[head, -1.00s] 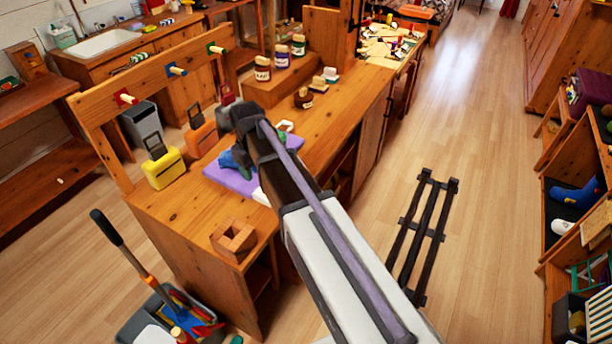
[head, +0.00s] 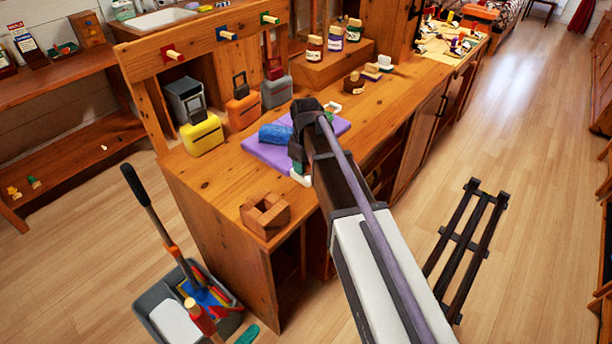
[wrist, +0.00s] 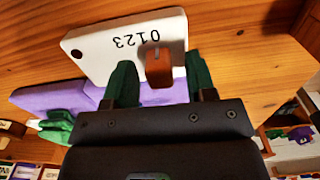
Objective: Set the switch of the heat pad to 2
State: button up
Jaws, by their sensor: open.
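In the wrist view a white switch plate (wrist: 110,45) bears the digits 0123, seen upside down. Its brown knob (wrist: 159,68) is by the right end of the digit row in the picture. My gripper (wrist: 160,60) is open, its green fingers on either side of the knob. I cannot tell whether they touch it. A purple pad (wrist: 60,97) lies beside the plate. In the head view the pad (head: 262,152) is on the wooden bench with a blue roll (head: 275,134) on it. My gripper (head: 299,166) is at its front edge, mostly hiding the switch.
A wooden block holder (head: 265,214) stands at the bench's near corner. Yellow (head: 202,134), orange (head: 243,110) and grey containers stand behind the pad. Jars (head: 335,38) stand on a raised step. A grey bin with tools (head: 170,318) is on the floor at left.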

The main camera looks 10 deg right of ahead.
jog(key=shift+f, duration=0.1)
grip_shut()
dwell(0.4)
